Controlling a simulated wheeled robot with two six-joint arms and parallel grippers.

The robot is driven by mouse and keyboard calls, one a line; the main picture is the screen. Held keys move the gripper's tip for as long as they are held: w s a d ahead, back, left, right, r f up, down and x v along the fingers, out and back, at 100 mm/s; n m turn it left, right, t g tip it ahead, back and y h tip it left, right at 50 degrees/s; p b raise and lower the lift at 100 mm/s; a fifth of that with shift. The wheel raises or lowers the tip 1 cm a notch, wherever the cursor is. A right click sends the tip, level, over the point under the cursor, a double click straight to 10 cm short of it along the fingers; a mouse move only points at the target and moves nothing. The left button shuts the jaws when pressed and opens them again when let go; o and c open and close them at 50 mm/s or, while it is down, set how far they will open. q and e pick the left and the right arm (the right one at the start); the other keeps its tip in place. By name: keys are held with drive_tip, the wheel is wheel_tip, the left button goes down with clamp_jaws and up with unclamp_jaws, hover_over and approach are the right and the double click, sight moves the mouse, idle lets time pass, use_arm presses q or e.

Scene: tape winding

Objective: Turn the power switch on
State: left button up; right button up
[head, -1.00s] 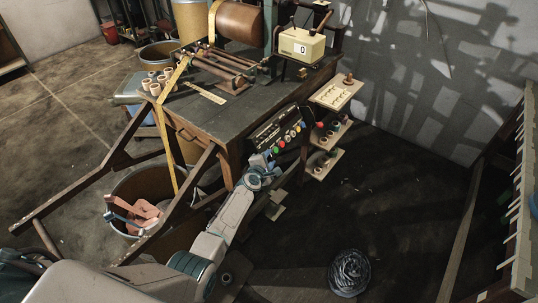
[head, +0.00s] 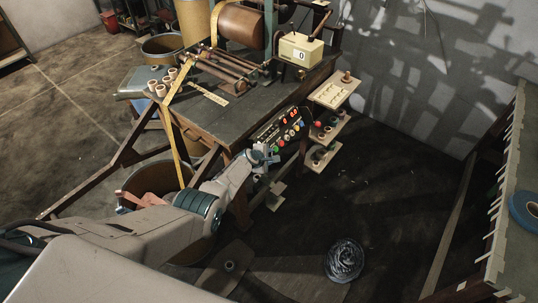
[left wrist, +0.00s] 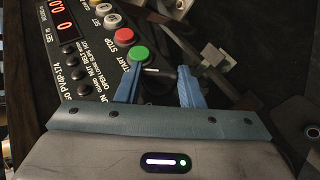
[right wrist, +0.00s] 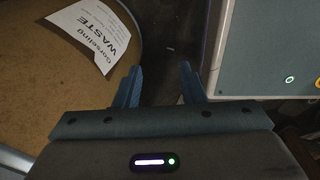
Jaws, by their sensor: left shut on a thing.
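The control panel (head: 280,131) is on the front of the machine bench. Red digits are lit on its display, which also shows in the left wrist view (left wrist: 66,18). The power switch is a black knob (left wrist: 157,80) with a white line, below the green START button (left wrist: 139,54). My left gripper (head: 264,155) is at the panel's lower end. In the left wrist view its blue fingers (left wrist: 161,90) are on either side of the knob, shut on it. My right gripper (right wrist: 158,86) is open and empty beside a waste bin.
The red STOP button (left wrist: 124,36) is close to my left fingers. Small shelves (head: 328,128) with knobs stand right of the panel. A dark coil (head: 345,261) lies on the floor. A bin labelled WASTE (right wrist: 98,33) and a pale cabinet (right wrist: 264,50) are near my right gripper.

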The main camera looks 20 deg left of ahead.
idle(0.4)
use_arm(q)
drive_tip(key=o, duration=1)
drive_tip(key=shift+p+v, duration=3.85)
drive_tip(key=shift+v, duration=1.5)
drive_tip(key=shift+w+r, duration=0.1)
drive_tip(key=shift+r, duration=0.05)
